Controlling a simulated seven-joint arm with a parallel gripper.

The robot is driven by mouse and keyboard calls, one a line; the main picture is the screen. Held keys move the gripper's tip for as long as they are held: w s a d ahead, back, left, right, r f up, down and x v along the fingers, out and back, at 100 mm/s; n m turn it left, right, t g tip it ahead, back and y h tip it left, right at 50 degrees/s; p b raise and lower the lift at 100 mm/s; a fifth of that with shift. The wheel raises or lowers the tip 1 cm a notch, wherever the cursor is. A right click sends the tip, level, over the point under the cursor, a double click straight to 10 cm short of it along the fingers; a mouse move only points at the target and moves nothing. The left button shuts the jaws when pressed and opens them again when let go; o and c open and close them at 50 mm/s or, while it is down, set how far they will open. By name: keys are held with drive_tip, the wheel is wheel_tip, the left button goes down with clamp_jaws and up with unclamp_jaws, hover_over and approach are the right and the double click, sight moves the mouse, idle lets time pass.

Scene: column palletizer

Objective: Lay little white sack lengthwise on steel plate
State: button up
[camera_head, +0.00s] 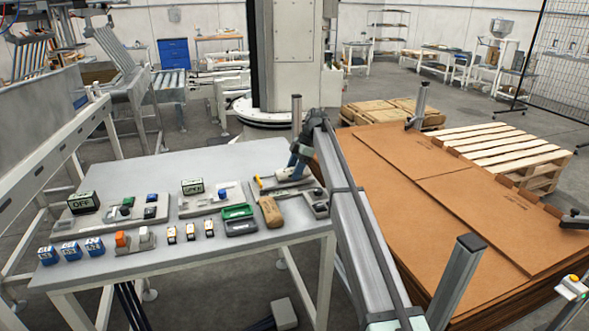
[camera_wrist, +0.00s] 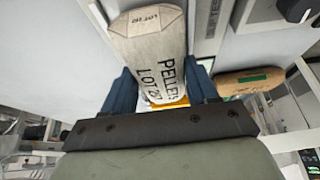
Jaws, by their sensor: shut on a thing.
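The little white sack (camera_wrist: 148,48), with black lettering reading PELLETS, is between the two blue fingers of my gripper (camera_wrist: 163,88) in the wrist view. My gripper is shut on it, with a finger on each long side.
Signs, small boxes and blocks fill the table's middle and left. A dark-knobbed fixture (camera_head: 320,205) is at the right edge. Cardboard sheets (camera_head: 440,190) are stacked to the right.

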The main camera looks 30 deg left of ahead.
drive_tip(key=o, duration=1.5)
drive_tip(key=shift+r, duration=0.15)
drive_tip(key=shift+r, duration=3.3)
drive_tip(key=shift+s, duration=0.1)
